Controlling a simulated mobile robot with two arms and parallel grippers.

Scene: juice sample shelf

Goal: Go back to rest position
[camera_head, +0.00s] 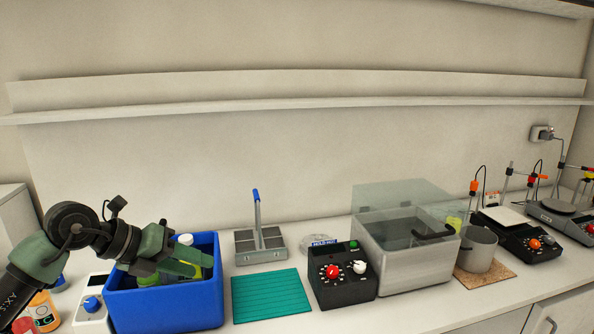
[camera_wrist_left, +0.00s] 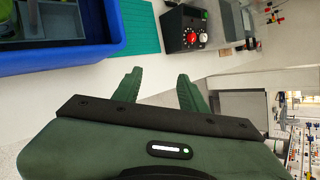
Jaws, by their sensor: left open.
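My left gripper (camera_head: 188,260) reaches in from the left over the blue bin (camera_head: 166,308) in the head view. In the left wrist view, its two green fingers (camera_wrist_left: 158,91) are apart with nothing between them, and the blue bin (camera_wrist_left: 60,60) lies at the upper left. Bottles stand in the bin, one with a white cap (camera_head: 185,239); the arm partly hides them. My right gripper is in neither view.
Right of the bin are a teal mat (camera_head: 270,296), a metal block with a blue-handled lever (camera_head: 260,246), a black control box (camera_head: 342,281) and a water bath (camera_head: 412,262). A pot (camera_head: 478,249) stands further right. The long wall shelf (camera_head: 300,104) is empty.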

